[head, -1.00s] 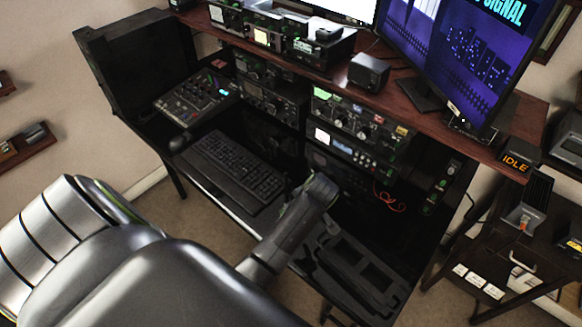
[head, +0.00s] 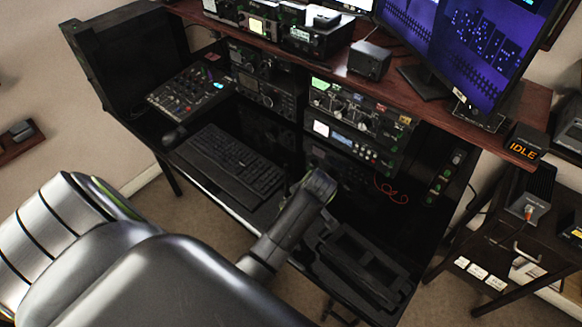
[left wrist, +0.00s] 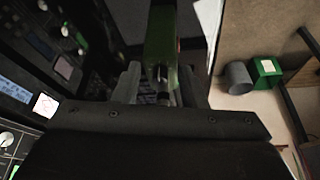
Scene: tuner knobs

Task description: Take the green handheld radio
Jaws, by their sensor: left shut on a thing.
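A dark green block-like thing (left wrist: 160,38), which looks like the green handheld radio, sits between the fingers of my left gripper (left wrist: 162,84) in the left wrist view. The fingers are shut on it, and only part of it shows. My right gripper is not in view.
A keyboard (head: 228,163) and a mixer (head: 187,93) lie on the black desk, left of my arm. A radio rack (head: 350,120) stands behind. A black slotted holder (head: 360,268) is at the front right. A monitor (head: 452,45) stands on the upper shelf.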

